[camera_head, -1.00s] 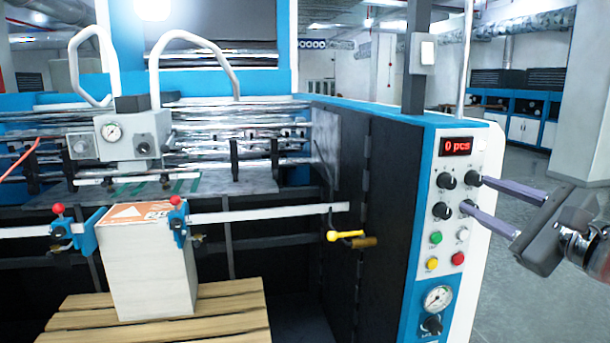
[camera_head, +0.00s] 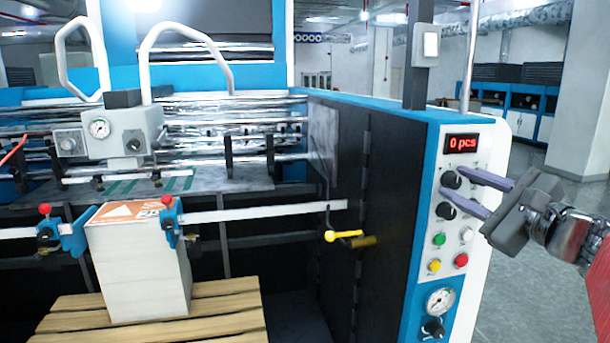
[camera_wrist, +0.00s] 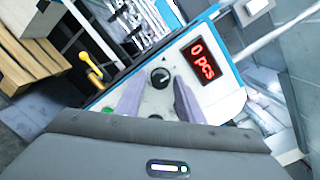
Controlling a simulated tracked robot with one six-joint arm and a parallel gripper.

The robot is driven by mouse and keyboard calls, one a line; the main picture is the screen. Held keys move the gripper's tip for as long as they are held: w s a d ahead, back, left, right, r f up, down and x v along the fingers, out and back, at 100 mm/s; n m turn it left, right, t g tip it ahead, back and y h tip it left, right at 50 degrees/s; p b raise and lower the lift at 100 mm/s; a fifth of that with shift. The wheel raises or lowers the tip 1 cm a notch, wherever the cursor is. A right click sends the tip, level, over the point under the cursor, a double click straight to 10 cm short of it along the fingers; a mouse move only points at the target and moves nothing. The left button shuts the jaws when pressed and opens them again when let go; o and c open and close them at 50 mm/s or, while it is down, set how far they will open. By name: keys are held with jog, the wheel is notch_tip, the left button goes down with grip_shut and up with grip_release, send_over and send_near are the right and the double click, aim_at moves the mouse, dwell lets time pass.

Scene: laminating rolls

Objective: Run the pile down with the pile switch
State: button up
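The control panel (camera_head: 485,190) on the machine's blue and white end holds several black knobs. My gripper (camera_head: 459,187) is open in front of it, fingers pointing left. Its fingertips overlap the knob area. In the wrist view, a black knob (camera_wrist: 161,77) lies between the two spread fingertips (camera_wrist: 160,86); whether they touch it I cannot tell. The upper left knob (camera_head: 451,180) and lower left knob (camera_head: 446,211) show beside the fingers, which cover the right-hand knobs. Labels are too small to read. The pile (camera_head: 141,265) is a white stack on a wooden pallet (camera_head: 225,310).
A red display (camera_head: 462,143) reads "0 pcs". A yellow handle (camera_head: 345,236) sticks out left of the panel. The floor on the right is clear.

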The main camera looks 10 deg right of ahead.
jog(key=c, duration=0.7)
jog(key=shift+d, duration=0.15)
grip_shut()
